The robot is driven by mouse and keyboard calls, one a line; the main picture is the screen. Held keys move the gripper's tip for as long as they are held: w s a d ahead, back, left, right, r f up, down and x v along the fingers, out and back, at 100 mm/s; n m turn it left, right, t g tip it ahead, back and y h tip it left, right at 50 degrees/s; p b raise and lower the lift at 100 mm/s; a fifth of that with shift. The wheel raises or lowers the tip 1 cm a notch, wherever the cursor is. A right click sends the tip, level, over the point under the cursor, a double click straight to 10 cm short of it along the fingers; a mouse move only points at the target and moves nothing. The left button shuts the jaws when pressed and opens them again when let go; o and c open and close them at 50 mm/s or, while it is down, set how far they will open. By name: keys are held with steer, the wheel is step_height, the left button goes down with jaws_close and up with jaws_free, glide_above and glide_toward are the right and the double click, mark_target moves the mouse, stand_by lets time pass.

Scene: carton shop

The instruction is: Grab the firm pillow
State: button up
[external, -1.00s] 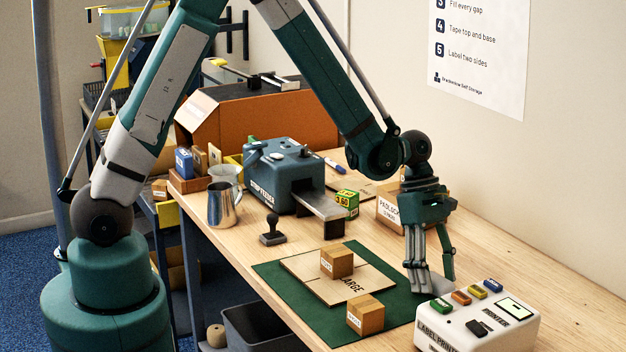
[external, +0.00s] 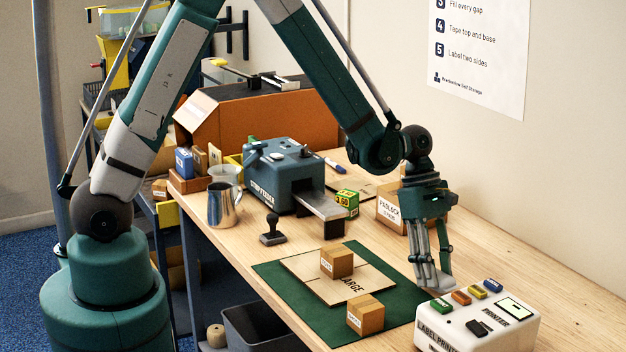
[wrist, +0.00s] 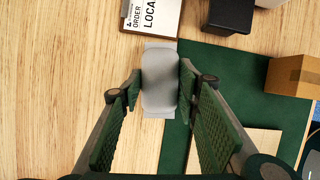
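A grey, rounded pillow with flat pale end strips (wrist: 160,78) lies between my fingertips in the wrist view, at the left edge of the green mat. No label on it is readable. My gripper (wrist: 158,88) has its two fingers against the pillow's left and right sides, shut on it. In the external view my gripper (external: 433,280) points down at the mat's far right corner. The pillow is largely hidden there behind the fingers, and I cannot tell whether it is clear of the surface.
The green mat (external: 290,300) carries a flat carton (external: 305,275) and small brown boxes (external: 338,262) (external: 366,314). A label printer (external: 478,322) stands close to my gripper on the right. A blue dispenser (external: 283,170) and a metal jug (external: 222,205) stand further left.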

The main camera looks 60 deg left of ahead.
steer(key=shift+r, duration=4.65)
